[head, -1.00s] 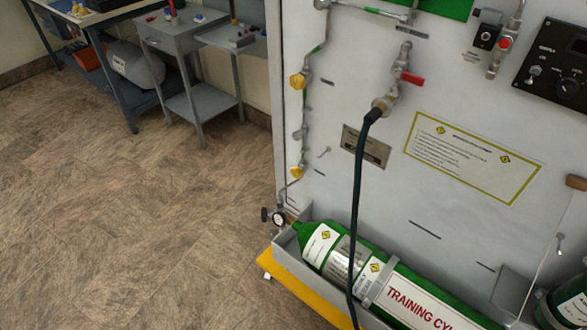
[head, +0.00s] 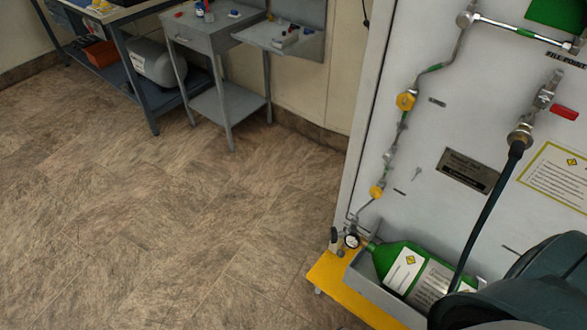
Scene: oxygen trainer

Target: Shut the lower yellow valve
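The lower yellow valve (head: 376,192) is a small yellow knob on the thin pipe at the left edge of the white panel (head: 420,155). A second yellow valve (head: 405,101) sits above it on the same pipe. Below the lower valve is a round pressure gauge (head: 352,241) beside the green cylinder's neck. A dark part of my arm fills the lower right corner, in front of the cylinder and apart from the valve in the picture. Neither gripper's fingers can be seen. How far the lower valve is turned is too small to tell.
The green cylinder (head: 400,258) lies in a grey tray on a yellow base (head: 330,272). A black hose (head: 487,215) hangs from a fitting on the panel. A grey side table (head: 230,98) and a blue bench stand at the back left. The floor (head: 200,230) left of the panel is clear.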

